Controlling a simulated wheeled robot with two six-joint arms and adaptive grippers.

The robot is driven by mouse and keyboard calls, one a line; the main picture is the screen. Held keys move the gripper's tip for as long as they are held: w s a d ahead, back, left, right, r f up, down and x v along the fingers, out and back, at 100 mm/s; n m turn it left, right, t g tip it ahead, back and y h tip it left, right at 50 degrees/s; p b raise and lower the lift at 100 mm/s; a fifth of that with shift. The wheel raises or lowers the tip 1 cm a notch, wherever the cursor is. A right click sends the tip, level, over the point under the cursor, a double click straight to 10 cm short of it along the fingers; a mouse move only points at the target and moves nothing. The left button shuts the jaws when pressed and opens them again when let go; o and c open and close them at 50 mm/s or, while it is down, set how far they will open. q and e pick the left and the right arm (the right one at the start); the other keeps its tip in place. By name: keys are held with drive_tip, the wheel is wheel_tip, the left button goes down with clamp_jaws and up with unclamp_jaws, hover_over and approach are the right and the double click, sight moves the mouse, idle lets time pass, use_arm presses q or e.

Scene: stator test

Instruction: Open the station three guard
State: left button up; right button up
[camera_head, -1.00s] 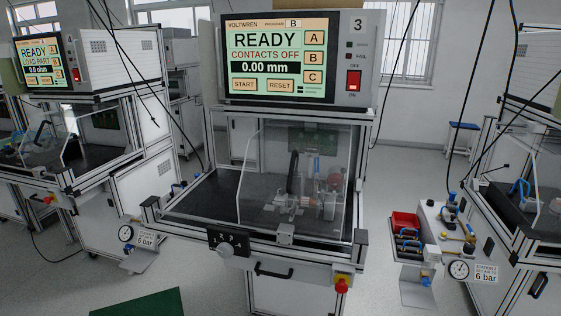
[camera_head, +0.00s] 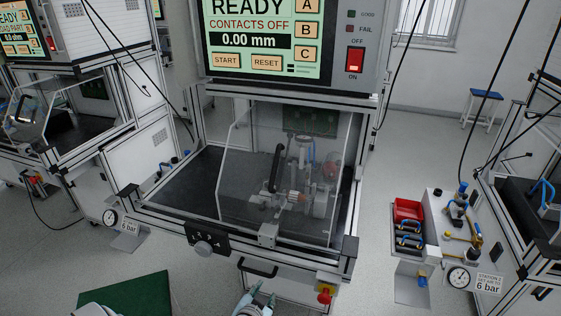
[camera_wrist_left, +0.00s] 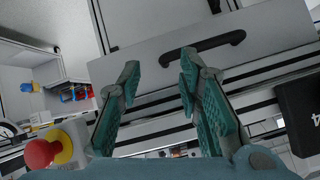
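The station three guard (camera_head: 240,180) is a clear panel cover over the work area, and it stands shut under the screen. A small grey block (camera_head: 268,234) sits at its front lower edge. Behind it the test fixture (camera_head: 302,185) shows through the clear panel. My left gripper (camera_head: 262,291) is at the bottom of the head view, below the front of the station and apart from the guard. In the left wrist view its teal fingers (camera_wrist_left: 158,66) are spread, with nothing between them. My right gripper is not in view.
A black handle (camera_head: 258,268) is on the station front; it also shows in the wrist view (camera_wrist_left: 203,48). A knob (camera_head: 203,249) and a red-yellow emergency button (camera_head: 325,293) flank it. A side shelf with a red bin (camera_head: 407,211) stands at right. A green mat (camera_head: 128,297) lies on the floor.

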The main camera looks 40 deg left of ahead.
use_arm(q)
drive_tip(key=w+r+t, duration=0.1)
drive_tip(key=r, duration=0.4)
drive_tip(key=w+r+y, duration=0.1)
drive_tip(key=r, duration=0.4)
drive_tip(key=w+a+r+n+t+p, duration=0.1)
drive_tip(key=r, duration=0.4)
drive_tip(key=shift+w+t, duration=0.3)
drive_tip(key=shift+w, duration=0.1)
drive_tip(key=n+t+y+p, duration=0.2)
drive_tip(key=t+y, duration=0.1)
approach(275, 168)
drive_tip(key=x, duration=1.1)
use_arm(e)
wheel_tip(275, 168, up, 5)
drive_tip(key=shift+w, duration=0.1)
use_arm(q)
clamp_jaws()
